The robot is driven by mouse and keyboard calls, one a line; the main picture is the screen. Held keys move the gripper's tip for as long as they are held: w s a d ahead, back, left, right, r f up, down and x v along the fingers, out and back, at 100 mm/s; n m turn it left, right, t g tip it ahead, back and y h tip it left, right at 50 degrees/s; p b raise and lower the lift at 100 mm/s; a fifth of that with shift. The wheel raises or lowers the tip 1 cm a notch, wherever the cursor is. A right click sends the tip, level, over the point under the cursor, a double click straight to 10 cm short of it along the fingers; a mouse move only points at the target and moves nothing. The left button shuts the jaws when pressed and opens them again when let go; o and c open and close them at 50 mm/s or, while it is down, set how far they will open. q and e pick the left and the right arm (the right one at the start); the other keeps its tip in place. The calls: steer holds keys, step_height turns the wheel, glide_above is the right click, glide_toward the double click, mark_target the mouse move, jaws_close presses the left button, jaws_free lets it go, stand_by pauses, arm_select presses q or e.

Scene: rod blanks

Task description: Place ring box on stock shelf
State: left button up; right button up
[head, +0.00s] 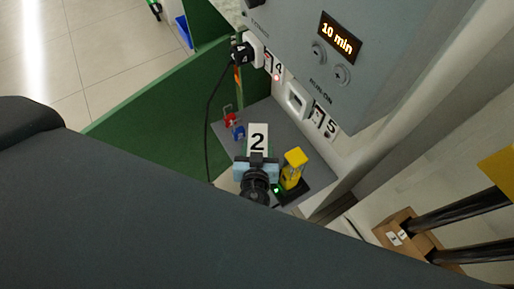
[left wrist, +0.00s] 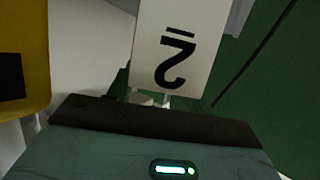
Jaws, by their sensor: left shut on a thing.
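My left gripper (head: 257,158) is shut on a white box marked 2 (head: 258,136), which I take to be the ring box. The box also shows in the left wrist view (left wrist: 178,45), sticking out past the gripper with its number upside down. The fingertips are mostly hidden there. In the head view the box is above or over a grey shelf (head: 309,172), apparently the stock shelf; I cannot tell whether they touch. My right gripper is not in view.
A yellow item (head: 294,167) stands close to the right of my left gripper. Small red (head: 230,119) and blue (head: 238,132) items are at the shelf's left. A black cable (head: 208,125) hangs nearby. A green panel (head: 165,115) and grey control box (head: 345,50) flank the shelf.

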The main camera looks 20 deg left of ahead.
arm_select(q)
steer(key=shift+r, duration=0.4)
steer(key=r, duration=0.1)
steer(key=s+r, duration=0.1)
steer(key=shift+r, duration=0.3)
steer(key=s+r+b, duration=0.1)
steer(key=s, duration=1.4)
steer(key=shift+a+r, duration=0.3)
steer(key=shift+a, duration=0.15)
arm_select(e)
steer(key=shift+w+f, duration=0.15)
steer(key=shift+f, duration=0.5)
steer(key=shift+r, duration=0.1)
